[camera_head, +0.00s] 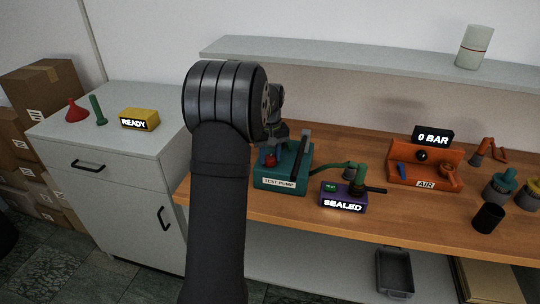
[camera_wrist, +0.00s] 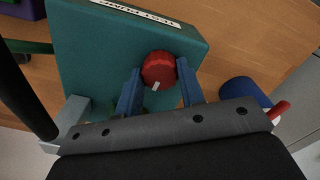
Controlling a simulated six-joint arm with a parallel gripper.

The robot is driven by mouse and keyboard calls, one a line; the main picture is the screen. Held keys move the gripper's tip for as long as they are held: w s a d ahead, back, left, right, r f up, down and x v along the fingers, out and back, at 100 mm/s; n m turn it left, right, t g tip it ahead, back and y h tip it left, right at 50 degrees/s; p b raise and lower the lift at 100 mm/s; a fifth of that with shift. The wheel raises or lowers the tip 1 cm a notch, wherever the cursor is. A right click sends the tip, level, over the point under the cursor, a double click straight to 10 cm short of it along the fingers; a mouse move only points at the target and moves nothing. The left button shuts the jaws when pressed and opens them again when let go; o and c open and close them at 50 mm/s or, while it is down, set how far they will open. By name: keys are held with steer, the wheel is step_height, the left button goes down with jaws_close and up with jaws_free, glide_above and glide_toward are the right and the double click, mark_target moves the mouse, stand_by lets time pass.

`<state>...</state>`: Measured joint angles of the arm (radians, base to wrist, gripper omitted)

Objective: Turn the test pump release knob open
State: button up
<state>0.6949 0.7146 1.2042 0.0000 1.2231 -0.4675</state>
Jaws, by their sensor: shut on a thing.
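In the wrist view the pump's teal face (camera_wrist: 85,50) fills the upper middle, and the round red knob (camera_wrist: 158,67) has a white mark pointing toward my gripper. My gripper (camera_wrist: 160,80) has its two blue fingers on either side of the knob, shut on it.
A purple box reading SEALED (camera_head: 343,198) stands right of the pump, joined by a green hose. An orange AIR unit (camera_head: 425,176) and a dark cup (camera_head: 488,218) are farther right. A shelf (camera_head: 370,60) runs above the bench. A blue cylinder (camera_wrist: 240,91) lies close to my right finger.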

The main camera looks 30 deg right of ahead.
mark_target(270, 157)
steer(key=m, duration=0.8)
steer(key=shift+m, duration=0.4)
steer(key=m, duration=0.4)
steer(key=shift+r, duration=0.1)
steer(key=shift+m, duration=1.8)
steer(key=o, duration=1)
step_height(270, 157, up, 17)
steer(key=shift+r, duration=0.2)
